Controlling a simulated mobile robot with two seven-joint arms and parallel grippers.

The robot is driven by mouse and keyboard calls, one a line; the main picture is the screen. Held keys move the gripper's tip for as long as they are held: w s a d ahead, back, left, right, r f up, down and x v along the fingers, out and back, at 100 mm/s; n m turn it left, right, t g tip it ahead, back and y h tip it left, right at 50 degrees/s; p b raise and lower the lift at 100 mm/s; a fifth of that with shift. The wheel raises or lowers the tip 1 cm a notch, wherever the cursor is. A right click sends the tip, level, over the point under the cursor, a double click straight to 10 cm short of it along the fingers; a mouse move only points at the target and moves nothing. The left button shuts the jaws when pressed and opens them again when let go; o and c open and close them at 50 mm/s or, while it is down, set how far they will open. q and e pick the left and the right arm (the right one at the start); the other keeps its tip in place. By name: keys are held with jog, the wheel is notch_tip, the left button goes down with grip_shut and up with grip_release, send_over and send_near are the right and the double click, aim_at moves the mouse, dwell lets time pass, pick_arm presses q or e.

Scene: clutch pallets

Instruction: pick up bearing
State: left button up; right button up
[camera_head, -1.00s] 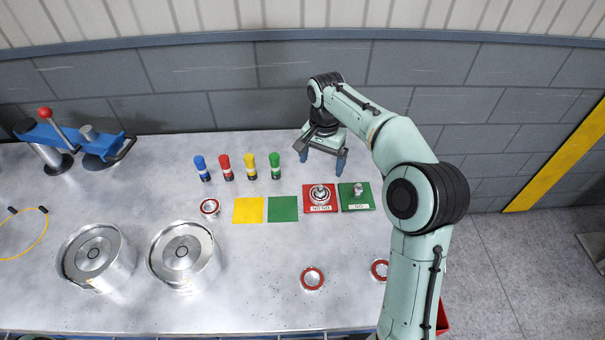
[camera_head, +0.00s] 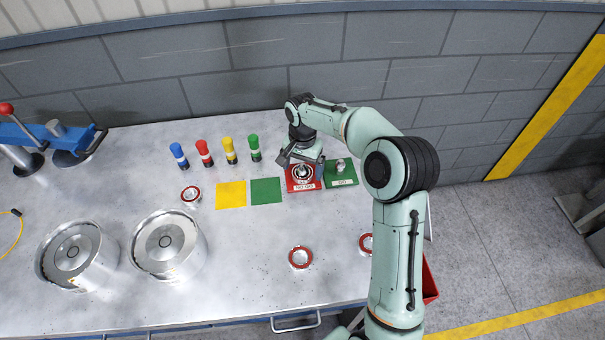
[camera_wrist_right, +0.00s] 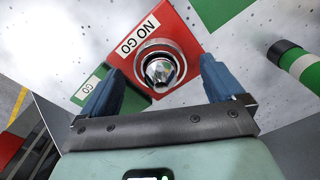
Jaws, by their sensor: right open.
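A metal bearing (camera_wrist_right: 160,67) sits around the plug on the red NO GO plate (camera_wrist_right: 134,33); the plate also shows in the head view (camera_head: 291,187). My right gripper (camera_head: 301,160) is over this plate. In the right wrist view its two blue fingers (camera_wrist_right: 160,80) are spread apart, one to each side of the bearing, with nothing held; contact cannot be told. Three more red-rimmed bearings lie on the table: one near the yellow square (camera_head: 191,194), one at the front (camera_head: 300,257), and one partly hidden by my right arm (camera_head: 366,243). My left gripper is not in view.
The green GO plate (camera_head: 345,180) with its plug stands right of the NO GO plate. Yellow (camera_head: 230,195) and green (camera_head: 266,191) squares lie left of it. Several coloured markers stand behind these squares. Two metal cylinders (camera_head: 168,246) stand at the left.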

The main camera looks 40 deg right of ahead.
jog(key=shift+f, duration=0.55)
jog(key=c, duration=1.4)
jog(key=shift+o, duration=0.2)
notch_tip(320, 180, up, 10)
jog(key=shift+r+p, duration=0.1)
jog(key=shift+p, duration=0.45)
